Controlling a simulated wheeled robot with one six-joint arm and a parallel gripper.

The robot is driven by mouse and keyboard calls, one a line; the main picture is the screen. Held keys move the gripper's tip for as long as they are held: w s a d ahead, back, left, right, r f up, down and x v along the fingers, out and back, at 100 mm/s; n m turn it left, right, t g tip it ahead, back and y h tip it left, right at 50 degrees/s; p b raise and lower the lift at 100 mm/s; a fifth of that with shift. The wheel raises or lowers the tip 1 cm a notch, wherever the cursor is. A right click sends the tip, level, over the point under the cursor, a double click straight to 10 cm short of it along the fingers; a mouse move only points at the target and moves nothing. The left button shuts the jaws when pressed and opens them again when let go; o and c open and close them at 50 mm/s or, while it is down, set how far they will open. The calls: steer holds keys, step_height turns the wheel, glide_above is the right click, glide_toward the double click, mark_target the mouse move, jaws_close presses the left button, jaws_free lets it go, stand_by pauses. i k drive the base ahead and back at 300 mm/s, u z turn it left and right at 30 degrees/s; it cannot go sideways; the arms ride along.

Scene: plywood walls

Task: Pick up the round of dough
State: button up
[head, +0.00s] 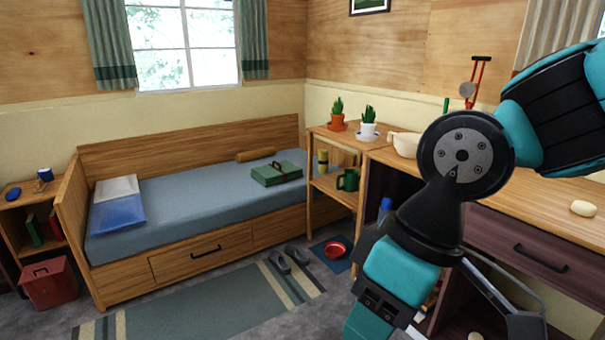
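A small pale, rounded lump that looks like the round of dough (583,208) lies on the wooden desk top (520,205) at the far right, close to the front edge. My teal and black arm crosses the right half of the head view and hides part of the desk. I cannot make out my gripper's fingertips in this view. Nothing is seen touching the pale lump.
A pale bowl (405,145) stands on the desk's left end. Potted cacti (337,116) stand on the small shelf beside it. A bed (200,200) with a green case (278,173) is at left. A striped rug (210,305) covers some floor.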

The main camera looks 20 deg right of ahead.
mark_target(585, 209)
steer(key=z, duration=0.7)
steer(key=i, duration=1.3)
steer(key=z, duration=1.35)
steer(key=i, duration=0.85)
steer(key=z, duration=0.4)
